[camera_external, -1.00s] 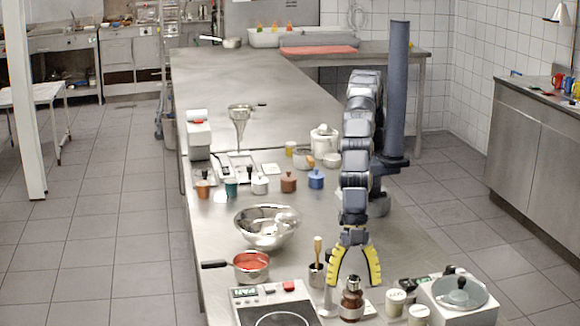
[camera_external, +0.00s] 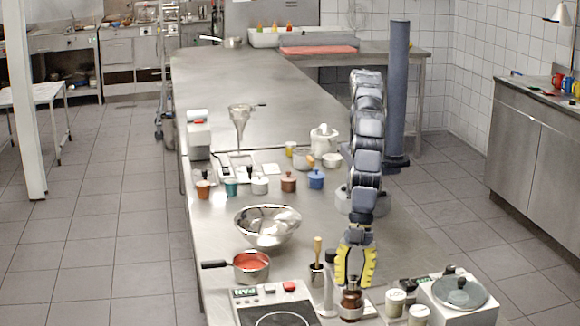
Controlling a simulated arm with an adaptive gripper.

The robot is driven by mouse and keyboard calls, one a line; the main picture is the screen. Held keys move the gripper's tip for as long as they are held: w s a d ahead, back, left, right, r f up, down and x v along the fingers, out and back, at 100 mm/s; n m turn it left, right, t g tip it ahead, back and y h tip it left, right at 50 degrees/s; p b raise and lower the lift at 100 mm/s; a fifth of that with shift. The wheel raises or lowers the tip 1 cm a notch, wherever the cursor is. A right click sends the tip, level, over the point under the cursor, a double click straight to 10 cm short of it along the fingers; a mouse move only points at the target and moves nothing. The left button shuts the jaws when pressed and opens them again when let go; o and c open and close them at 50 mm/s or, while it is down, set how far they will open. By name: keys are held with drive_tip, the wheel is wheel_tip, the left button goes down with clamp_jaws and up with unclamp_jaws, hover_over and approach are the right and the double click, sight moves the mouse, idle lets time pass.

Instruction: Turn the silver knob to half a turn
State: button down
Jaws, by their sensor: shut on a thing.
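A brown, grinder-like jar (camera_external: 350,307) stands upright near the front edge of the steel table. The small silver knob on its top is mostly hidden between my fingers. My gripper (camera_external: 354,284) points down from above with its yellow-edged fingers closed around that knob. How far the knob is turned cannot be told at this size.
A hotplate (camera_external: 302,312) is to the left, with a red-filled saucepan (camera_external: 251,268) behind it. A pestle-like tool in a cup (camera_external: 317,274) stands close on the left. Small jars (camera_external: 395,302) and a white device with a grey lid (camera_external: 460,293) are on the right.

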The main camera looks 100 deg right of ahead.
drive_tip(key=shift+s+f+m, duration=0.1)
drive_tip(key=shift+f+m, duration=0.05)
drive_tip(key=shift+m, duration=0.35)
drive_tip(key=c, duration=0.8)
unclamp_jaws()
drive_tip(key=shift+d+r, duration=0.1)
drive_tip(key=shift+r, duration=0.35)
drive_tip(key=v, duration=1.1)
drive_tip(key=shift+s+r, duration=0.1)
drive_tip(key=shift+s, duration=0.1)
